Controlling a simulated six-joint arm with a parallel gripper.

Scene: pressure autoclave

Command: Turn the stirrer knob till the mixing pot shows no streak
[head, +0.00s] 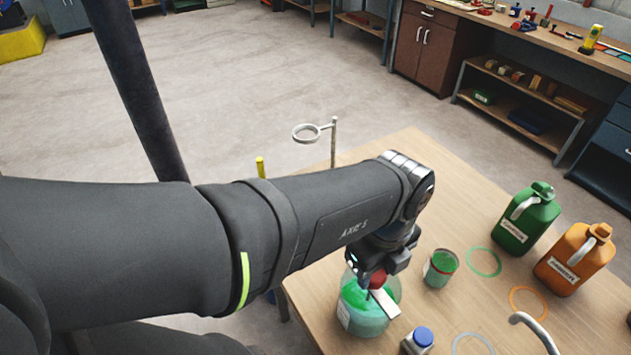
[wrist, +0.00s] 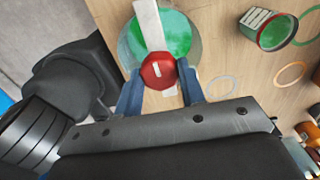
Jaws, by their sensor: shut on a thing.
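The mixing pot (head: 366,322) is a clear round vessel with green content, standing on the wooden table below my gripper. In the wrist view the pot (wrist: 183,35) shows green with lighter patches; I cannot tell whether these are streaks. The red stirrer knob (wrist: 158,71) has a small white mark and sits over the pot's near edge in this view, on a pale bar (wrist: 148,24) across the pot. My gripper (wrist: 160,88) is shut on the knob, with a blue finger on each side. In the head view the knob (head: 376,279) shows just under my gripper.
A green-filled cup (head: 440,268) stands right of the pot. A green jug (head: 528,219) and an orange jug (head: 574,259) stand farther right. A blue-capped bottle (head: 418,341) is near the front. A ring stand (head: 333,142) rises at the table's back edge.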

